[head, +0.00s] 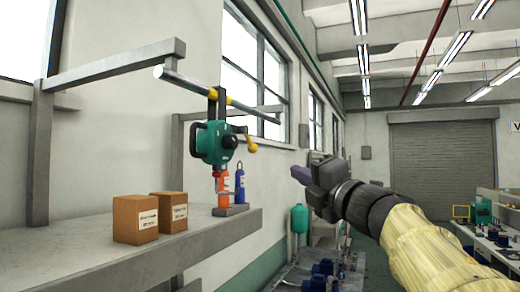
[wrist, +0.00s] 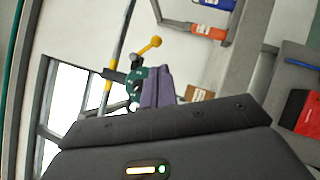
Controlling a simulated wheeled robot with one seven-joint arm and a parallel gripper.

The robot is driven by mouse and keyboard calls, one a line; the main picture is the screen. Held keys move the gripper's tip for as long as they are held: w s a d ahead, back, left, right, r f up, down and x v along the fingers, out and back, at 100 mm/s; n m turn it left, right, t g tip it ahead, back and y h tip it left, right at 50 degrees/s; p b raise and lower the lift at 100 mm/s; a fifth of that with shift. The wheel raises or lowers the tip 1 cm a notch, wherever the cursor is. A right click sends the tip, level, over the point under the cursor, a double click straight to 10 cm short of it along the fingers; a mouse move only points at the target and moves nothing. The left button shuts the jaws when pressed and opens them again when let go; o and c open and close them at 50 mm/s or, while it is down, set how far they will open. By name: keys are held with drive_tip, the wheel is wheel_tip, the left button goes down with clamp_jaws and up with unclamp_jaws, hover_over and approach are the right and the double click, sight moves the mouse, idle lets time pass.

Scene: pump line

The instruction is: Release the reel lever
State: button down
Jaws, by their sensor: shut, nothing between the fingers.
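The green reel (head: 216,143) hangs from an overhead rail above the bench in the head view. Its lever, with a yellow knob (head: 251,146), sticks out on the right side and slants down. In the wrist view the reel (wrist: 134,84) is partly hidden behind my fingers, and the yellow lever (wrist: 151,46) shows beyond the fingertips. My gripper (head: 296,173) is to the right of the lever and a little lower in the head view, apart from it. Its purple fingers (wrist: 157,72) are together and empty.
The overhead rail (head: 185,80) and grey posts frame the reel. The space between my gripper and the lever looks clear.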

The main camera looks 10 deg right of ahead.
sight(256, 150)
drive_tip(key=shift+s+a+r+n+y, duration=0.2)
drive_tip(key=shift+r+n+y, duration=0.2)
drive_tip(key=shift+n, duration=0.2)
drive_tip(key=p+x, duration=0.7)
drive_tip(key=x, duration=0.6)
drive_tip(key=shift+w, duration=0.1)
drive_tip(key=shift+w+a, duration=0.15)
drive_tip(key=shift+w, duration=0.25)
